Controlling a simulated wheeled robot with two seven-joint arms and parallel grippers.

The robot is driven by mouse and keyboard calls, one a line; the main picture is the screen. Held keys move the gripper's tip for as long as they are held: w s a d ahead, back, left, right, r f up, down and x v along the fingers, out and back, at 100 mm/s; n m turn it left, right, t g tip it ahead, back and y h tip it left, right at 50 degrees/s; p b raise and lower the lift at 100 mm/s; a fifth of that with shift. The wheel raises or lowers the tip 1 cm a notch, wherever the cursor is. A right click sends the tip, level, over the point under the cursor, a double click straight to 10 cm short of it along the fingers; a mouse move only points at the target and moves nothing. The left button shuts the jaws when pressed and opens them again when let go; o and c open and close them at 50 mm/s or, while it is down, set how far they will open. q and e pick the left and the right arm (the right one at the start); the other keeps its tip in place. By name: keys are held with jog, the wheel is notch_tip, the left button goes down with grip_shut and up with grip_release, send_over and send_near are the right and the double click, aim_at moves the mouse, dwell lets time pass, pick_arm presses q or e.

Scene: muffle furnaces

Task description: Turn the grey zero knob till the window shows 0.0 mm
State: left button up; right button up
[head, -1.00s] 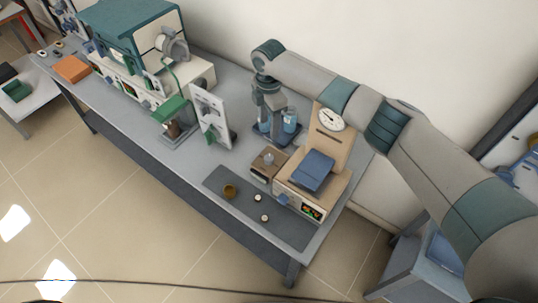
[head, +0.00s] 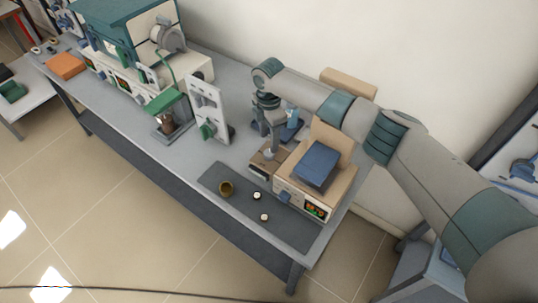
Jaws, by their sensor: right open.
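The grey zero knob (head: 270,154) sits on top of a small brown box (head: 262,165) near the right end of the bench. My right gripper (head: 271,148) points down at the knob from above, with its fingertips at or just over it. The jaws are open; whether they touch the knob is too small to tell. A dark window (head: 258,174) is on the box's front, but its reading cannot be made out. My left gripper is out of view.
Right of the box stands a beige instrument with a blue pad (head: 316,164) and a lit display (head: 315,209). A dark mat (head: 240,195) in front holds a brass cup (head: 226,188) and small white-topped pieces. A white upright panel (head: 205,105) stands left.

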aim_at(269, 152)
jog(key=shift+f+b, duration=2.25)
jog(key=shift+f, duration=1.05)
jog(key=shift+c, duration=0.6)
jog(key=c, duration=0.9)
